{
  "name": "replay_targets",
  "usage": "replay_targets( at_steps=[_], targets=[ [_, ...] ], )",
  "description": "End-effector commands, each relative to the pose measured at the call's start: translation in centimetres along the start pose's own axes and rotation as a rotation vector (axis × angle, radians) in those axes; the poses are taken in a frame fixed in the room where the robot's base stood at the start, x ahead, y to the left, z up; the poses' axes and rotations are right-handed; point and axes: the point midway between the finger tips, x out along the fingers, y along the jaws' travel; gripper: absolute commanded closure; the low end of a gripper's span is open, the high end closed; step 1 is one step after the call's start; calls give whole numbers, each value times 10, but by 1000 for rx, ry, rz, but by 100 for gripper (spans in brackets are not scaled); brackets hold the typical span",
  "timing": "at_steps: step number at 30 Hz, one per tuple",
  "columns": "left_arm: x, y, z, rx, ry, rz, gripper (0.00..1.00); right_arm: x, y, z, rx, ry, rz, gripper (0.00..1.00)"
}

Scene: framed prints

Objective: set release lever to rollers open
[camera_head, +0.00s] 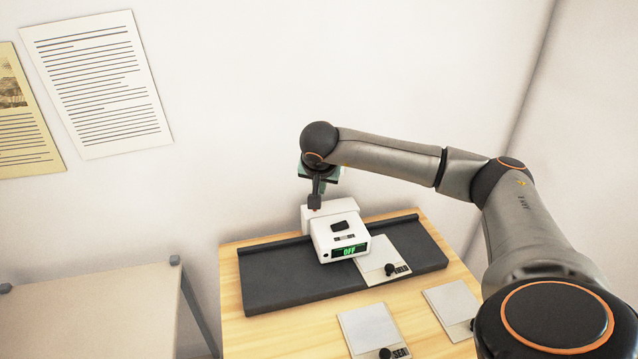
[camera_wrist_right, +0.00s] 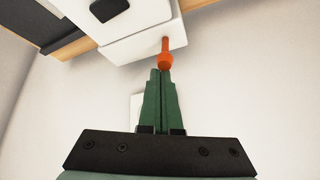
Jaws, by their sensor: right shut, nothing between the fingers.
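The white machine (camera_head: 338,238) stands on a dark mat and its front display (camera_head: 349,251) reads OFF in green. In the right wrist view, the orange release lever (camera_wrist_right: 165,50) with a rounded end sticks out from the machine's white side (camera_wrist_right: 130,42). My right gripper (camera_wrist_right: 160,73) has its green fingers shut and empty, with the tips right at the lever's rounded end. I cannot tell whether they touch. In the head view my right gripper (camera_head: 314,203) is at the machine's back left, largely hiding the lever. My left gripper is not in view.
The dark mat (camera_head: 278,283) lies on a wooden table (camera_head: 234,322). White plates with dark knobs lie to the right (camera_head: 378,254) and in front (camera_head: 366,325). Another plate (camera_head: 452,303) is near my right arm. A wall is close behind; a beige table (camera_head: 90,305) stands left.

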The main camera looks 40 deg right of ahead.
Motion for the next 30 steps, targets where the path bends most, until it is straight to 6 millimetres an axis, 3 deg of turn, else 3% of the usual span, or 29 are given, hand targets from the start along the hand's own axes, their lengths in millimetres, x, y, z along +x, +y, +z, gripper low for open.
replay_targets(
  at_steps=[30],
  targets=[
    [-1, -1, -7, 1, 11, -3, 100, -10, 7, 11, 0, 0, 0, 100]
  ],
)
